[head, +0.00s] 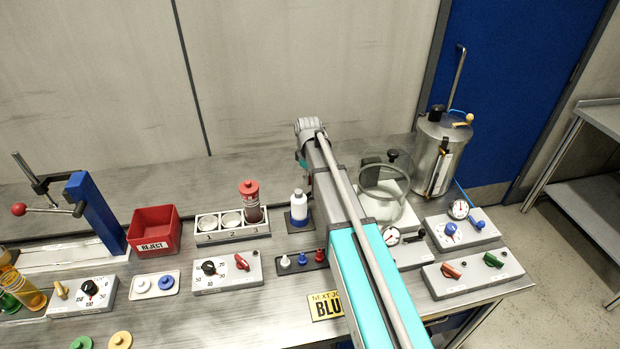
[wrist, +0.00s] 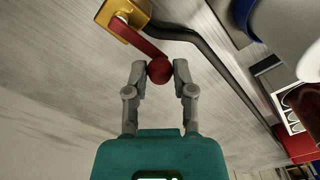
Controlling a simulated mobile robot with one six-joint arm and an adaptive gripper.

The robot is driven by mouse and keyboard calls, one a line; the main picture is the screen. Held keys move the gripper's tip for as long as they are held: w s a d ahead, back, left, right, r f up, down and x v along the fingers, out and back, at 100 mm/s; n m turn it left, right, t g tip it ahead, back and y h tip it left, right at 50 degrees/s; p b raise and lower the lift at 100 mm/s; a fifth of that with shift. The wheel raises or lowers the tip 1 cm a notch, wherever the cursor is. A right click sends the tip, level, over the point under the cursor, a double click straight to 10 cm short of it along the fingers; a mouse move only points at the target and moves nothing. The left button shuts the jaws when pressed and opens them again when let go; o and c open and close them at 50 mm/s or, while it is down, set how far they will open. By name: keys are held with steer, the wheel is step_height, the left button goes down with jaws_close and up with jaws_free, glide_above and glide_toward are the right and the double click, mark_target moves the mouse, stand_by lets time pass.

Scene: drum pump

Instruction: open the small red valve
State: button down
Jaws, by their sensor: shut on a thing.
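The small red valve shows in the wrist view as a brass-yellow body (wrist: 124,18) with a flat red lever (wrist: 140,42) ending in a red ball (wrist: 159,71). My gripper (wrist: 160,70) has its two grey fingertips closed on either side of that ball. The lever slants from the body down to the ball. In the head view my arm reaches over the bench towards the back wall and hides the valve and the fingertips.
A dark pipe (wrist: 205,55) runs from the valve body. The white and blue bottle (head: 299,207) stands close to my arm on the left, beside the numbered rack (head: 232,238). A glass jar (head: 383,192) and a steel drum (head: 440,155) stand to the right.

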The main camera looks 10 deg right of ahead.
steer(key=shift+w+m, duration=0.15)
steer(key=shift+m, duration=0.25)
steer(key=shift+c, duration=2.4)
jaws_free()
